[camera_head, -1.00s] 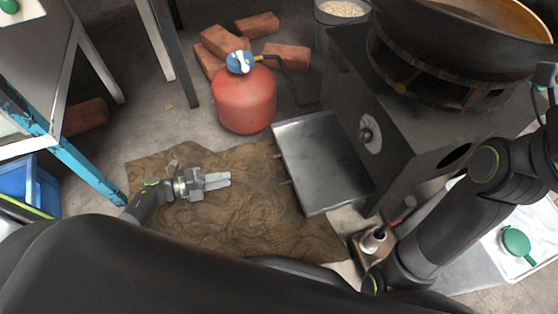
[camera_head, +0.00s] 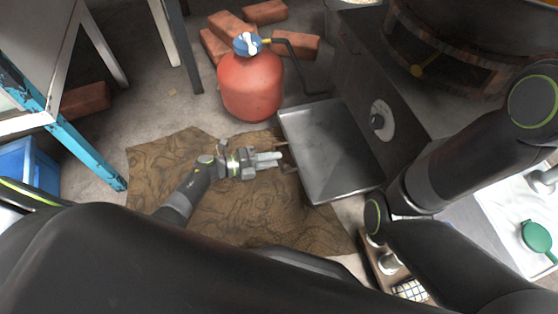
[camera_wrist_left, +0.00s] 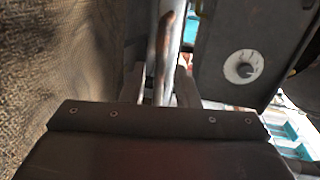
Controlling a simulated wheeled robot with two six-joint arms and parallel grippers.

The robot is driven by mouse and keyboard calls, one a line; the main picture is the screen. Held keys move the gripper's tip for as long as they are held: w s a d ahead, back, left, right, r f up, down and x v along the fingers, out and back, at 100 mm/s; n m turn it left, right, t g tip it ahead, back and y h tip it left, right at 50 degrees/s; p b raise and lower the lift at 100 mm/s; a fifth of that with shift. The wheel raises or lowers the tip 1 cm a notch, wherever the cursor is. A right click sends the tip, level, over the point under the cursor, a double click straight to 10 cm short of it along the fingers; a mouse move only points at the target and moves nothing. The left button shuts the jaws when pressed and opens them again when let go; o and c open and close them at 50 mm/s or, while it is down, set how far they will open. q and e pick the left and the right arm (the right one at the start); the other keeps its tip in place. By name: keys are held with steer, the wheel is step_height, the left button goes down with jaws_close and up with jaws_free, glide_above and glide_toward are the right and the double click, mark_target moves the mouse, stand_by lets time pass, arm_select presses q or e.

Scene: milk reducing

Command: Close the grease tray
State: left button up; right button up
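The grease tray (camera_head: 335,155) is a shallow grey metal tray, pulled out of the dark stove box (camera_head: 375,85) at its right. A thin rusty handle (camera_head: 289,160) is on its left side. My left gripper (camera_head: 273,159) is low over the brown mat, its fingertips pointing right, close to this handle. In the left wrist view, the fingers (camera_wrist_left: 160,85) are apart, with a rusty bar (camera_wrist_left: 163,45) and a pale metal edge between them; contact cannot be told. My right arm crosses the right side of the head view, but its gripper is not visible.
A red gas cylinder (camera_head: 251,85) with a hose stands behind the tray, near several bricks (camera_head: 232,27). A brown mat (camera_head: 240,210) lies under my left gripper. A blue table leg (camera_head: 90,155) is at left, and a green-lidded item (camera_head: 538,240) at right.

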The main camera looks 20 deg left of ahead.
arm_select(q)
steer(key=shift+b+x, duration=0.3)
steer(key=shift+x, duration=1.05)
steer(key=shift+c, duration=0.5)
jaws_close()
